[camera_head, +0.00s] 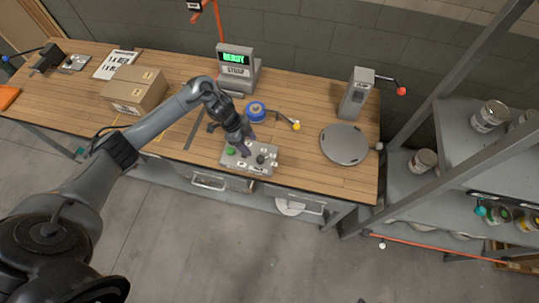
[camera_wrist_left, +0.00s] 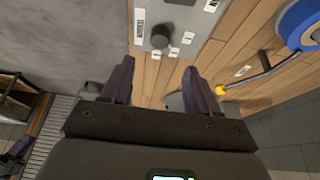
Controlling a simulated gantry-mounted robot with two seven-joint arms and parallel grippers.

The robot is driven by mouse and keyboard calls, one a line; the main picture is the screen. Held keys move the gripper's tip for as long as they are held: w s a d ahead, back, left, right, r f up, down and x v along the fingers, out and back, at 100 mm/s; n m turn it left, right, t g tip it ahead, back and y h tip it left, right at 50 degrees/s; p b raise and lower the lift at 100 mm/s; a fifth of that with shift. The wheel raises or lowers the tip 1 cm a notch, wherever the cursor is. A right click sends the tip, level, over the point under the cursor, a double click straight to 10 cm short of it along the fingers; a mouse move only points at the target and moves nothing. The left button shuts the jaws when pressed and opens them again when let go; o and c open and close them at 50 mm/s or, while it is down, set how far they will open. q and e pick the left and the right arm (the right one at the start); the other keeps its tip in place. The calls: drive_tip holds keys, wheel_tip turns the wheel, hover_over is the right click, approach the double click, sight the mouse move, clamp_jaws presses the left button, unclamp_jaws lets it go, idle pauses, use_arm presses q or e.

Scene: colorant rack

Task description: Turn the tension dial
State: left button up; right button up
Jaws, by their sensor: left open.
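The dial is a dark round knob (camera_head: 261,159) on the right part of a grey control box (camera_head: 236,163) at the bench's front edge. In the left wrist view the knob (camera_wrist_left: 161,37) stands on the grey panel, just beyond the fingertips and roughly in line with the gap between them. My left gripper (camera_head: 243,147) is over the box, a little left of the knob.
A green button (camera_head: 231,151) sits on the box's left side. Behind are a blue roll (camera_head: 256,110), a yellow-tipped tool (camera_head: 295,125) and a display reading READY (camera_head: 236,60). A round grey plate (camera_head: 344,144) lies right. A cardboard box (camera_head: 135,89) stands left.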

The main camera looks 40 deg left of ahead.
sight(261, 158)
use_arm(q)
drive_tip(key=x, duration=0.9)
drive_tip(key=shift+d+f, duration=0.1)
drive_tip(key=shift+f, duration=0.3)
drive_tip(key=c, duration=1)
drive_tip(key=shift+s+r+n+p, duration=0.1)
drive_tip(key=shift+r+n+p, duration=0.1)
drive_tip(key=shift+n+p, duration=0.3)
drive_tip(key=n+p, duration=0.1)
drive_tip(key=p, duration=0.1)
drive_tip(key=n+t+y+p, duration=0.1)
drive_tip(key=n+p, duration=0.1)
drive_tip(key=p, duration=0.1)
drive_tip(key=shift+s+d+r+n, duration=0.1)
drive_tip(key=shift+d+n, duration=0.05)
drive_tip(key=shift+n, duration=0.15)
drive_tip(key=n+t+y+p, duration=0.1)
drive_tip(key=n+p, duration=0.2)
drive_tip(key=shift+f+n+p, duration=0.2)
drive_tip(key=shift+n+p, duration=0.15)
drive_tip(key=shift+n, duration=0.25)
drive_tip(key=shift+t+y, duration=0.3)
